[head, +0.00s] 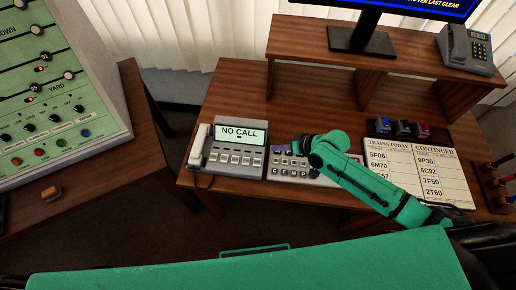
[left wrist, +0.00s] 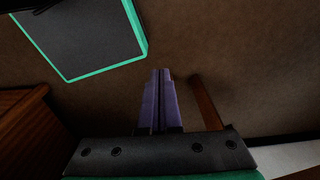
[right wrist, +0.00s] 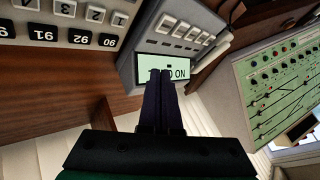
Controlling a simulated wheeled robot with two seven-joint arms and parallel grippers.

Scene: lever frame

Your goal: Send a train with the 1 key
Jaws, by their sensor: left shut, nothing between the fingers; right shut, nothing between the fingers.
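The keypad (head: 290,171) with pale keys stands on the desk right of the phone unit; my right forearm and wrist cover part of it in the head view. In the right wrist view the keypad (right wrist: 70,22) is upside down at the top left, and the 1 key (right wrist: 121,18) is at the right end of its pale number row. My right gripper (right wrist: 160,72) is shut and empty, its tips in front of the phone unit's display and apart from the 1 key. My left gripper (left wrist: 160,72) is shut and empty over the floor.
The phone unit (head: 238,158) shows NO CALL, with a white handset at its left. Train list cards (head: 417,170) lie right of my arm. A green track panel (head: 60,90) is at left.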

